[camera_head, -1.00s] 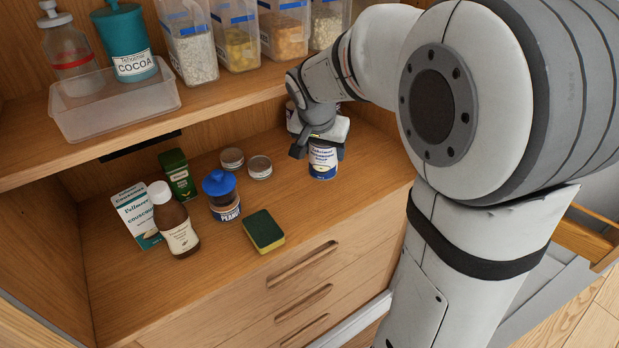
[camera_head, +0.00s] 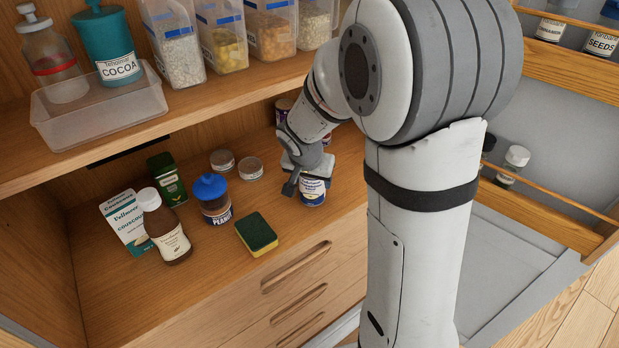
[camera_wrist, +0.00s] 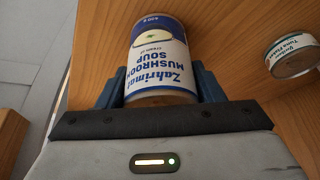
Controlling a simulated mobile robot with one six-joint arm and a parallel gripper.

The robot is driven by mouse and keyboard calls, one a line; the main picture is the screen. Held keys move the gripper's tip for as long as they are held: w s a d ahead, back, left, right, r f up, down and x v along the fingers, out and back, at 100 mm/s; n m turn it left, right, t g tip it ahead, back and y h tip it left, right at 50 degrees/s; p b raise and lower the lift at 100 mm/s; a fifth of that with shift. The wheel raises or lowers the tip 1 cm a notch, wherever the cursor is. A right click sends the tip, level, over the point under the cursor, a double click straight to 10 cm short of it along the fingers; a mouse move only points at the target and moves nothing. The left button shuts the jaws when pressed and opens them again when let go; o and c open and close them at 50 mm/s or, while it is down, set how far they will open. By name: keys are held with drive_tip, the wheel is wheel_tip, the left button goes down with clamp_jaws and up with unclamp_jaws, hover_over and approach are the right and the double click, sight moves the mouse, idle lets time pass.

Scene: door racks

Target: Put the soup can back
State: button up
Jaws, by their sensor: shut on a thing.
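The soup can (camera_head: 313,191) has a white and blue label and stands near the front edge of the lower shelf, at the right. In the wrist view the can (camera_wrist: 158,55) reads "Mushroom Soup" and sits between the fingers. My gripper (camera_head: 305,182) is shut on the can, one finger on each side; it fills the lower part of the wrist view (camera_wrist: 160,92). The arm hides part of the can's top in the head view. Whether the can's base touches the shelf is hard to tell.
Behind my gripper stand other cans (camera_head: 284,108), partly hidden. An open door rack (camera_head: 560,200) is at right.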

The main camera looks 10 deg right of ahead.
drive_tip(key=o, duration=1.2)
drive_tip(key=shift+s+f, duration=0.1)
drive_tip(key=shift+a+r, duration=0.1)
drive_tip(key=shift+r, duration=0.5)
drive_tip(key=v, duration=1.1)
drive_tip(key=s+d+f+n+y, duration=0.1)
drive_tip(key=s+n, duration=0.5)
drive_tip(key=s, duration=1.2)
drive_tip(key=shift+d+g+y, duration=0.4)
drive_tip(key=shift+d+y, duration=0.15)
drive_tip(key=shift+y, duration=0.15)
drive_tip(key=shift+s+f, duration=0.1)
